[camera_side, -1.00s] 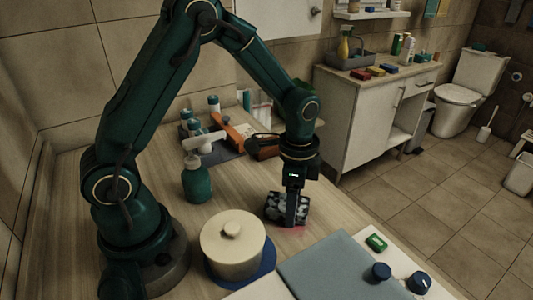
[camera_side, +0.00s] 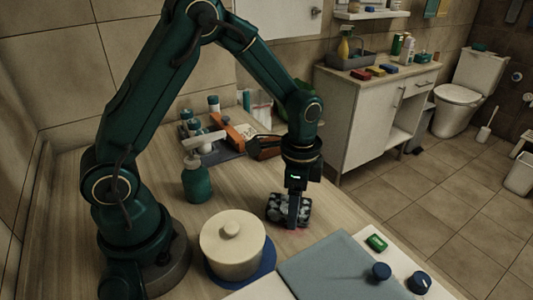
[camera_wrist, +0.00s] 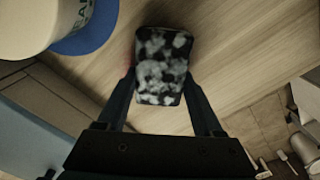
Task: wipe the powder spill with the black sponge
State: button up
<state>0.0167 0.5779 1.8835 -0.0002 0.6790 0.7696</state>
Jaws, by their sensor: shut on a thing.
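The black sponge (camera_side: 276,207), blotched with white-grey patches, is on the wooden counter near its front edge. My gripper (camera_side: 295,218) points down and is shut on the sponge. In the wrist view the sponge (camera_wrist: 162,62) lies between the two fingers of my gripper (camera_wrist: 160,80). A small faint reddish patch (camera_side: 297,231) shows on the counter by the fingertips; I cannot tell whether it is powder or light. No other clear powder shows. The counter under the sponge is hidden.
A cream lidded pot (camera_side: 232,245) on a blue mat stands left of the sponge, with a green pump bottle (camera_side: 196,180) behind. Bottles and boxes stand at the back. Wood right of the sponge is clear in the wrist view.

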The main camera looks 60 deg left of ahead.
aim_at(280, 193)
jog(key=shift+d, duration=2.75)
jog(key=shift+s+d, duration=0.25)
jog(key=shift+d, duration=0.35)
jog(key=shift+s+a, duration=0.1)
jog(key=shift+a, duration=5.55)
jog(key=shift+d, duration=4.65)
jog(key=shift+d+r, duration=0.1)
jog(key=shift+d, duration=0.9)
notch_tip(280, 193, up, 8)
jog(key=shift+s+a, duration=0.1)
